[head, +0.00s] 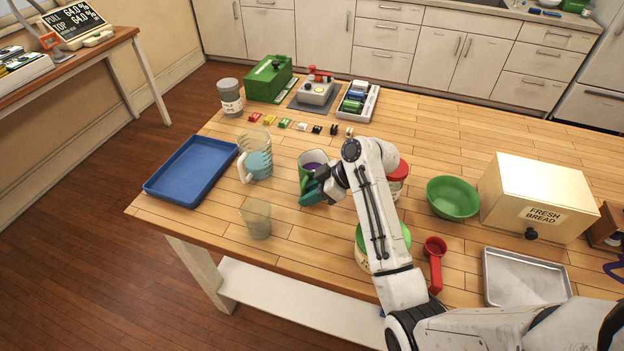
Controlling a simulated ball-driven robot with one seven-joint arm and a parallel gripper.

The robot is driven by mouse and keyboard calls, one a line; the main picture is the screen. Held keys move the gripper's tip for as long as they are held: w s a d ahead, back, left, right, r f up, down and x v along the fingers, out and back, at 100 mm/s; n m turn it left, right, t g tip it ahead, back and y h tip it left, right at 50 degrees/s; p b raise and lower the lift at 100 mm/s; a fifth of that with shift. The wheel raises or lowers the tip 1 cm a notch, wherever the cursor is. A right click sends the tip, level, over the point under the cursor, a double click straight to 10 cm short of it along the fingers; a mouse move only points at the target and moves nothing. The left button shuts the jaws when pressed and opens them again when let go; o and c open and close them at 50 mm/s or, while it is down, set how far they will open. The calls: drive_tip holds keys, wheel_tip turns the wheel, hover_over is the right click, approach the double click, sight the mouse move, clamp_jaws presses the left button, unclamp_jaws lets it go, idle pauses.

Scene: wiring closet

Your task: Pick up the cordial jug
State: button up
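An empty tumbler (256,218) stands in front of the jugs, and a blue tray (193,170) lies to the left. A red-lidded jar (398,180), green bowl (453,197) and bread box (536,197) are right of my arm. A grey tin (230,97) stands behind.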

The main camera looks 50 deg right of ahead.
clamp_jaws()
drive_tip(key=shift+r, duration=0.2)
